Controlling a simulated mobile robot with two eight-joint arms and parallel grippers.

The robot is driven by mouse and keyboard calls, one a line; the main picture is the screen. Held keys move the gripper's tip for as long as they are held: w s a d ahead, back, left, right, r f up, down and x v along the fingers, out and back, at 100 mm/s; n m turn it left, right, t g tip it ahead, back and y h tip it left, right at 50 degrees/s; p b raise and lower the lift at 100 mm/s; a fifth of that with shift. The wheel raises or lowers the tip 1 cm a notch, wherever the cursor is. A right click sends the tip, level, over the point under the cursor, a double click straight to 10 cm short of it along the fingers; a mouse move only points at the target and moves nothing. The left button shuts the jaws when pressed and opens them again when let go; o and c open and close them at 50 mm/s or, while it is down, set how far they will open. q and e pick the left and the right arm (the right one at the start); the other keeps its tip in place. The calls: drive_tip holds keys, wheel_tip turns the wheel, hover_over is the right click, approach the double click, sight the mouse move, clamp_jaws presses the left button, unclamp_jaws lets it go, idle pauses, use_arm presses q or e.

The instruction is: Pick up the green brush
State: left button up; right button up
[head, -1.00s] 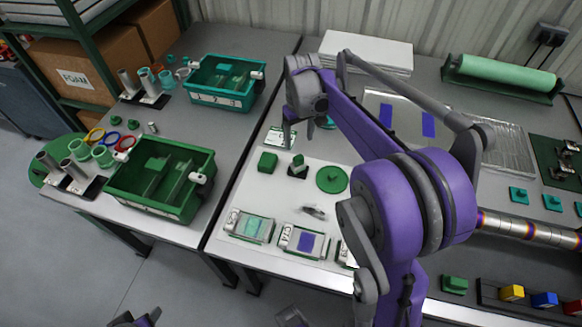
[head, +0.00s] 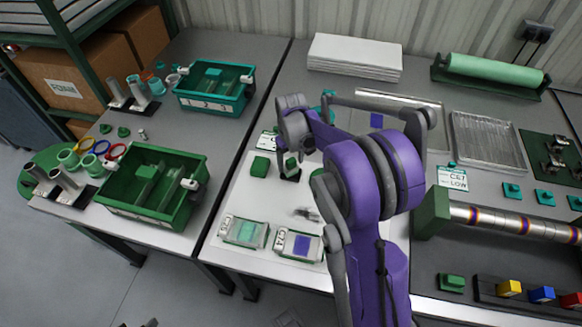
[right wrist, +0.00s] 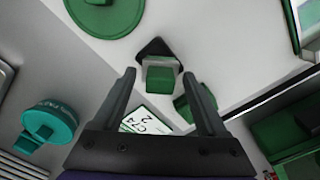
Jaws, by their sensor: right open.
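What looks like the green brush (head: 291,167) has a small green block on top, a grey band and a dark base. It stands on the white mat (head: 245,198). In the right wrist view the brush (right wrist: 160,80) shows between the fingertips of my right gripper (right wrist: 158,76), green end toward the camera. My right gripper (head: 296,152) is open and points down over the brush, its fingers on either side in the wrist picture. I cannot tell how far above it they are. My left gripper cannot be made out.
A green block (head: 260,166) stands close left of the brush; it also shows beside a finger in the wrist view (right wrist: 188,108). A green disc (right wrist: 105,14) and a teal knob (right wrist: 48,124) lie nearby. Green bin (head: 150,210) and teal bin (head: 213,103) stand on the left table.

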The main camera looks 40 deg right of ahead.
sight(291, 160)
clamp_jaws()
idle(0.3)
drive_tip(key=shift+r, duration=0.1)
wheel_tip(291, 160, up, 10)
drive_tip(key=shift+p, duration=0.4)
drive_tip(key=c, duration=0.7)
unclamp_jaws()
clamp_jaws()
